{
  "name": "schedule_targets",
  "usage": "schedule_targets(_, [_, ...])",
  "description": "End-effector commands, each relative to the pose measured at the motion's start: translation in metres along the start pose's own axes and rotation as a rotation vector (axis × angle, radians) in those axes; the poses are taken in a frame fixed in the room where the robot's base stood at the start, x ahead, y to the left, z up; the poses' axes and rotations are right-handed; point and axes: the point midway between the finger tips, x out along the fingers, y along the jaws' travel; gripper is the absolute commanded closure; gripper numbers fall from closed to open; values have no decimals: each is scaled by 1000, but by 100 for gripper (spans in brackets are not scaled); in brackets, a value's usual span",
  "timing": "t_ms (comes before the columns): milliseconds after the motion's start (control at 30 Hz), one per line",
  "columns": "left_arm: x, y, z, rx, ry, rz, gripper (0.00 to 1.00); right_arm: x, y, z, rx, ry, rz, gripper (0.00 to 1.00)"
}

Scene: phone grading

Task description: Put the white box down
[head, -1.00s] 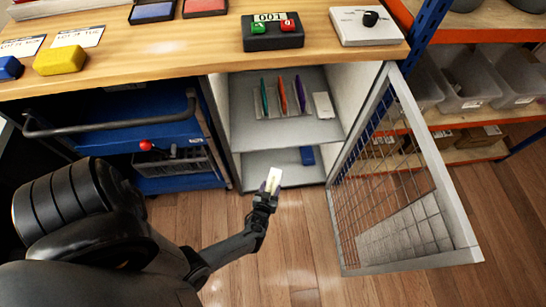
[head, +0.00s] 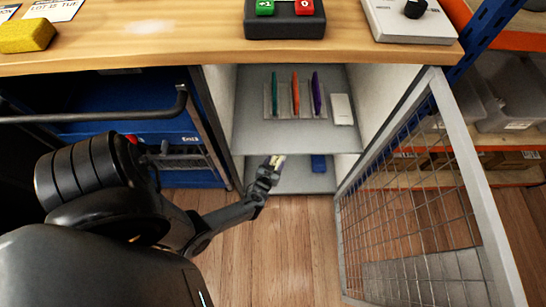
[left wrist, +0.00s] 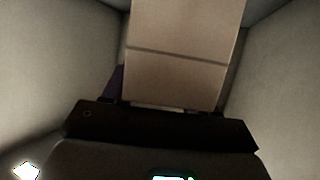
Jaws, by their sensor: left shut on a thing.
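My left gripper (head: 273,166) is shut on a white box (head: 281,160), at the mouth of the open cabinet's lower compartment. Only a small pale part of the box shows in the head view. In the left wrist view the box (left wrist: 185,50) fills the upper middle, pale with a dark seam across it, held at the gripper (left wrist: 165,105). Grey cabinet walls flank it. I cannot tell whether its far end touches a surface. My right gripper is not in view.
The upper shelf (head: 270,137) holds a rack with several coloured thin items (head: 296,95) and another white item (head: 342,109). A blue item (head: 318,162) lies on the lower shelf (head: 305,182). The wire-mesh door (head: 420,195) stands open on the right.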

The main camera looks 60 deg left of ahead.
Motion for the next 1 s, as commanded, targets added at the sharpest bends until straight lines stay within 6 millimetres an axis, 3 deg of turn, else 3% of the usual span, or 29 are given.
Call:
schedule_targets(33, [11,-5,5,0,5,0,85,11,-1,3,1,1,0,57])
schedule_targets(200, [25,-14,7,-1,3,1,85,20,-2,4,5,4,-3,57])
schedule_targets(433, [30,-17,10,-1,3,1,85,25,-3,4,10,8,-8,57])
schedule_targets(800, [44,-17,43,0,3,0,85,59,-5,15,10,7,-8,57])
schedule_targets(1000, [43,-17,42,-1,3,0,85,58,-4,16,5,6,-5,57])
